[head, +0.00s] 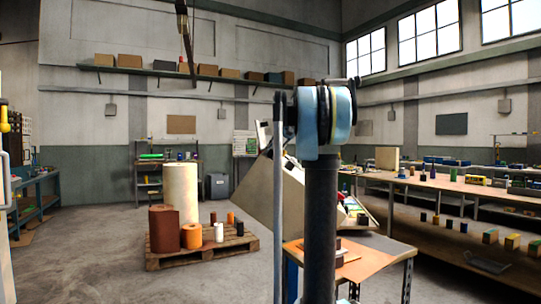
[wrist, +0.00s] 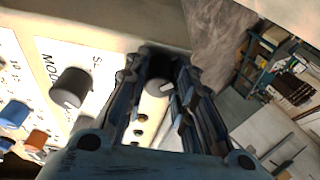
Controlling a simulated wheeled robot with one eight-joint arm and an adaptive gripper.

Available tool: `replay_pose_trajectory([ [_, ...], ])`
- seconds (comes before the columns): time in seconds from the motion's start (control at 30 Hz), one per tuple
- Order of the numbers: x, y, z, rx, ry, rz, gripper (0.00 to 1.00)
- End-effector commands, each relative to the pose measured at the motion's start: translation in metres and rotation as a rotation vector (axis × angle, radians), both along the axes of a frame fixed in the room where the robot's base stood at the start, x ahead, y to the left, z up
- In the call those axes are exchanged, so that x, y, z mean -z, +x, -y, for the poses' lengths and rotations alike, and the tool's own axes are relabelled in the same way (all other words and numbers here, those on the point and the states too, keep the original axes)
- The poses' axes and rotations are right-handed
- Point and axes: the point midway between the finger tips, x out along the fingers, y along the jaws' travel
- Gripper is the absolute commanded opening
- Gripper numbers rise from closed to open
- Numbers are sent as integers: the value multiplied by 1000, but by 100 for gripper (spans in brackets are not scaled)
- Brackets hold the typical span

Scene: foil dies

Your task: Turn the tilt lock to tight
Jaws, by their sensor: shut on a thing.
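In the wrist view my gripper (wrist: 163,68) reaches down to the pale machine panel, its two dark fingers on either side of a dark knob (wrist: 156,86) with a white pointer mark. It is shut on this knob, which I take to be the tilt lock; no readable label shows beside it. A second dark knob (wrist: 71,88) stands to the left on a white label plate with partly cut-off lettering. In the head view the beige sloping machine (head: 279,205) is partly hidden behind my arm, and my gripper cannot be made out there.
On the panel's left are a blue knob (wrist: 14,114) and an orange knob (wrist: 37,139), with small brass-coloured parts below the held knob. A wooden-topped table (head: 375,262) stands beside the machine. A pallet (head: 202,254) with rolls lies left on open floor.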

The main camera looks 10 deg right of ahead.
Motion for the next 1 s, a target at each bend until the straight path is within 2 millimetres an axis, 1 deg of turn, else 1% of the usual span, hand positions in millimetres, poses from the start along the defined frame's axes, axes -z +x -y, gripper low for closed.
replay_pose_trajectory([
  [0.17,1,-1,2,2,-4,-2,0],
  [0.2,1,-1,2,2,-4,-2,31],
  [0.27,1,-1,2,2,-4,-2,44],
  [0.67,-2,-1,2,1,-1,-1,44],
  [0.77,-9,-4,6,2,-2,0,44],
  [0.87,-21,-10,14,3,-1,-1,44],
  [1.0,-43,-21,27,3,-1,-1,44],
])
